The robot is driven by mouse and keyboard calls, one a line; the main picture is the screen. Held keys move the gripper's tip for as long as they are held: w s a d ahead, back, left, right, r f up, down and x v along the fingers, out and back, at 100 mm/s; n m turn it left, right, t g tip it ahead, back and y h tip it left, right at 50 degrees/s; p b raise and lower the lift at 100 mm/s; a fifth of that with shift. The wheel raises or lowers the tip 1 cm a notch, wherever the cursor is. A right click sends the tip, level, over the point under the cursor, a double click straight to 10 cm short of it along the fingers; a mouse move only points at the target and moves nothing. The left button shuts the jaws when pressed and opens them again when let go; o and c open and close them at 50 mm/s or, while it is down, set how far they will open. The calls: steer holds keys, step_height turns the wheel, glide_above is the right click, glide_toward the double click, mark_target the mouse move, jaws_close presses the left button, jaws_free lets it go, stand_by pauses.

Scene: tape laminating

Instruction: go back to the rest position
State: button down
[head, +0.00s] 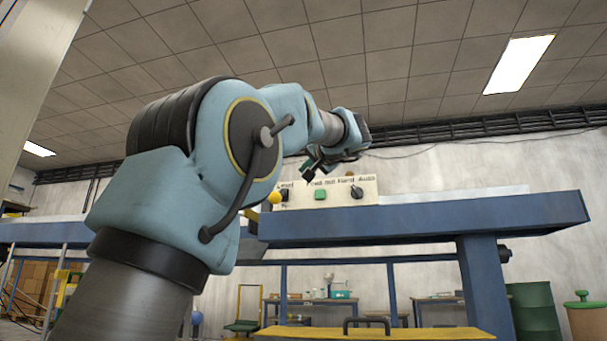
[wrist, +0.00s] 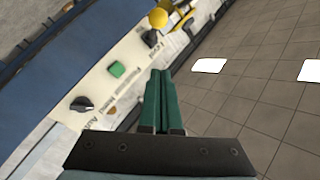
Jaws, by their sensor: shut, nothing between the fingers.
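My gripper (wrist: 161,92) shows in the wrist view with its two green fingers pressed together and nothing between them. In the head view my gripper (head: 309,168) is small and dark, at the end of my raised arm, just above the control panel (head: 335,204). In the wrist view the cream panel (wrist: 98,97) lies to the left of the fingers and appears apart from them. It carries a green button (wrist: 116,69), a black knob (wrist: 81,104) and a yellow ball-topped lever (wrist: 158,18).
The panel is fixed to a long blue machine frame (head: 420,219) on thick legs. A yellow lid with a black handle (head: 380,334) stands low in front. A green barrel (head: 535,311) is at the right. The space above the machine frame is open up to the ceiling.

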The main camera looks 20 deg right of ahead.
stand_by(0.5)
steer(key=w+a+f+g, duration=0.2)
steer(key=a+f+g, duration=0.15)
steer(key=f, duration=0.85)
steer(key=w+a+f+g, duration=0.2)
steer(key=w+a+f, duration=0.15)
steer(key=f, duration=0.75)
steer(key=w+a+f+g, duration=0.2)
steer(key=a+f+g, duration=0.15)
steer(key=f, duration=0.85)
steer(key=s+a+f+n+g, duration=0.1)
steer(key=s+a+f, duration=0.25)
steer(key=f, duration=0.35)
steer(key=s+a+f+g+h, duration=0.1)
steer(key=s+a+f+g, duration=0.2)
steer(key=f, duration=0.4)
steer(key=s+a+f+n, duration=0.1)
steer(key=s+a+f, duration=0.3)
steer(key=f, duration=0.2)
steer(key=s+a+f+n+g+h, duration=0.1)
steer(key=s+a+f+n+g, duration=0.35)
steer(key=s+f, duration=0.9)
step_height(320, 180, up, 37)
steer(key=s+a+p, duration=0.1)
steer(key=s+p, duration=0.1)
steer(key=p, duration=3.4)
steer(key=shift+s+m, duration=0.15)
steer(key=shift+m, duration=0.2)
